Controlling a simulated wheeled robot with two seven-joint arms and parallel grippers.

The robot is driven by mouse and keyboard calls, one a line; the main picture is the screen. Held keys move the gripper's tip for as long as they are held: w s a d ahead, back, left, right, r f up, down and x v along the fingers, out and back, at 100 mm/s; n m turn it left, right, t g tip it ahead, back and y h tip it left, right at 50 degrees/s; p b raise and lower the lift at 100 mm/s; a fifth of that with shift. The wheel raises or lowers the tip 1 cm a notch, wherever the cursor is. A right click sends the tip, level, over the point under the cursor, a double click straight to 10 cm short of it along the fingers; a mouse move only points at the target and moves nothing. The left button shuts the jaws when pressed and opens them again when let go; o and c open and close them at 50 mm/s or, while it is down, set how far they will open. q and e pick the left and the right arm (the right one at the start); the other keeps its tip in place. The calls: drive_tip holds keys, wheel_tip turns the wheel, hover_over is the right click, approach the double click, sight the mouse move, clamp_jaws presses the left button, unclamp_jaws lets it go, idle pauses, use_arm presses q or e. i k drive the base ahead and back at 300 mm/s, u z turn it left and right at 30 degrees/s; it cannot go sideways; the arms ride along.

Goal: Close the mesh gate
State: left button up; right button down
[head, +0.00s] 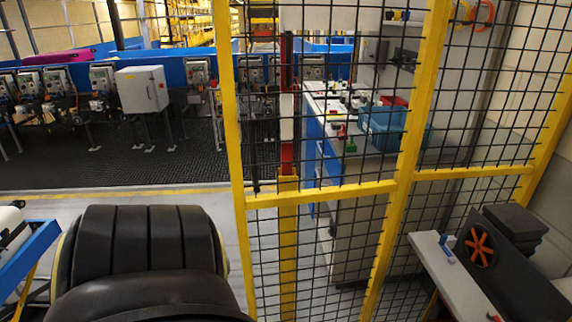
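The mesh gate appears to be the black wire mesh panel in a yellow frame (318,196) in the middle of the head view. Its left upright (232,110) has open space to its left. Its right upright (407,150) meets another yellow-framed mesh panel (478,172). Whether the gate stands open or shut, and which side is hinged, I cannot tell. A yellow post (288,240) stands behind the mesh. No handle or latch is clearly visible. Neither of my grippers is in view.
A large black slatted, rounded surface (145,240) fills the lower left, beside a blue-edged unit (25,255). A grey bench (455,275) stands at lower right. Behind the mesh is a worktable with a blue bin (380,125). Grey floor (215,205) shows left of the gate.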

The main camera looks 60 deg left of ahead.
sight(356, 15)
drive_tip(key=k, duration=1.2)
drive_tip(key=u, duration=2.6)
drive_tip(key=i, duration=3.25)
drive_tip(key=z, duration=3.65)
drive_tip(key=i, duration=0.5)
drive_tip(key=z, duration=0.1)
